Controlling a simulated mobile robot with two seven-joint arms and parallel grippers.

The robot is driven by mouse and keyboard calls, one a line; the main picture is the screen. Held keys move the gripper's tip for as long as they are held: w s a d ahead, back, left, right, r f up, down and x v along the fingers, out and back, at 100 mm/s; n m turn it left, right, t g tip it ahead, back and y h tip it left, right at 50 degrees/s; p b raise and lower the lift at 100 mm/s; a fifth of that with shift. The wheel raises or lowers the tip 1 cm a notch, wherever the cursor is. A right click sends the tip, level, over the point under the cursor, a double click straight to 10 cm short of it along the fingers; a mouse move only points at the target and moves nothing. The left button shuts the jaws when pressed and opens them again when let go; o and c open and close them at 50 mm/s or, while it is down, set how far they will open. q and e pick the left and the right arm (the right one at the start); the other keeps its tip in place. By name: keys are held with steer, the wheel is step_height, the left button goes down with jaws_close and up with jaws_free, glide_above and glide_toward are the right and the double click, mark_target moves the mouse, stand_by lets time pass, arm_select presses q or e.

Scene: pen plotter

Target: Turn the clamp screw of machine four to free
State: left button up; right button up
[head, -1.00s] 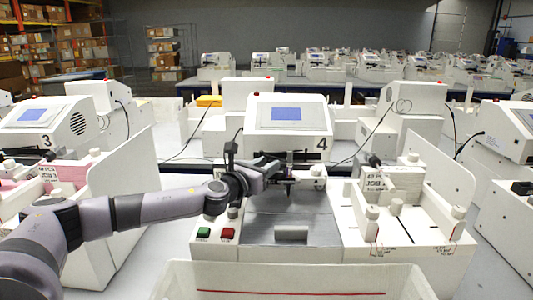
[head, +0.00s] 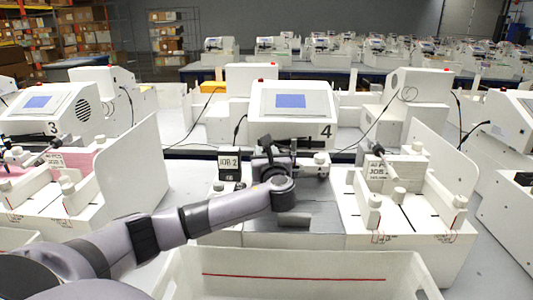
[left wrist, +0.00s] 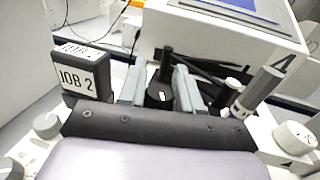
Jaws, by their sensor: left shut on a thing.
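Machine four (head: 290,103), a white unit with a blue screen and a "4", stands in the middle of the head view. My left gripper (head: 272,152) is at its front, above the grey bed (head: 320,218). In the left wrist view a black clamp screw knob (left wrist: 160,96) with a white mark sits between the two grey fingers, which are shut on it. A black post rises just behind the knob. A grey-capped pen (left wrist: 262,88) stands to the right. My arm hides part of the bed and the clamp in the head view. My right gripper is not in view.
A black "JOB 2" block (left wrist: 85,75) stands left of the fingers, close to them; it also shows in the head view (head: 229,168). A white bin (head: 300,262) is in front. Machine three (head: 65,105) is at the left, and a "JOB 3" fixture (head: 410,205) at the right.

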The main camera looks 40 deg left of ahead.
arm_select(q)
steer(key=shift+a+n+g+y, duration=0.1)
steer(key=shift+n+g+y, duration=0.3)
steer(key=shift+g, duration=0.1)
steer(key=o, duration=0.7)
steer(key=shift+b+v, duration=0.35)
steer(key=shift+v, duration=3.2)
